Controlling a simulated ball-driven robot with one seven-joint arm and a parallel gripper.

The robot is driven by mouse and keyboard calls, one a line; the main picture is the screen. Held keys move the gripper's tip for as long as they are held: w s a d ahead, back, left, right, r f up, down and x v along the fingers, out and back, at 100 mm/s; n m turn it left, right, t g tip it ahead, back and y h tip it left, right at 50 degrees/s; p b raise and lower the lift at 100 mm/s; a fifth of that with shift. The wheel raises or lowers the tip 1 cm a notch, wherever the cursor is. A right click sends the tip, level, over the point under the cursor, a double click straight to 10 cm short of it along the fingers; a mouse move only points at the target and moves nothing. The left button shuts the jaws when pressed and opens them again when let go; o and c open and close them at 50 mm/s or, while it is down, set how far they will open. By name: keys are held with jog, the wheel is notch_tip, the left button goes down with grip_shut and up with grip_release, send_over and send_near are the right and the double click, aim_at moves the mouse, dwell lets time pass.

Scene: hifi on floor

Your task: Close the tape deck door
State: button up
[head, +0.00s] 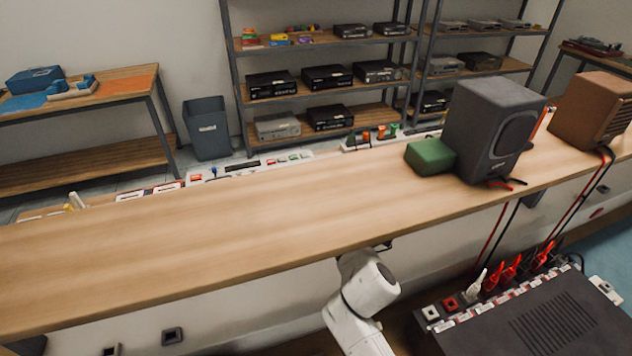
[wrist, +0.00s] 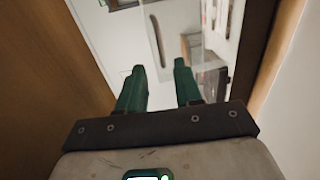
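No tape deck door can be made out for certain in either view. In the wrist view, the two green fingers of my gripper (wrist: 159,82) stand apart with a gap between them and nothing seen held. Beyond the fingertips is a pale, see-through or reflective panel (wrist: 150,35); I cannot tell whether it is the door or whether the fingers touch it. In the head view my white arm rises at the bottom centre, below the front edge of the long wooden bench (head: 200,235). The gripper itself is mostly hidden there.
A dark vented unit (head: 560,325) with red and white plugs stands at lower right. A grey speaker (head: 480,120), a green block (head: 430,157) and a brown speaker (head: 590,110) are on the bench's right. Its left is bare. Brown surfaces (wrist: 40,90) flank the gripper closely in the wrist view.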

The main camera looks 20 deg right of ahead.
jog(key=w+b, duration=0.2)
jog(key=w, duration=0.6)
jog(key=shift+w, duration=0.2)
jog(key=shift+f, duration=0.1)
grip_shut()
dwell(1.1)
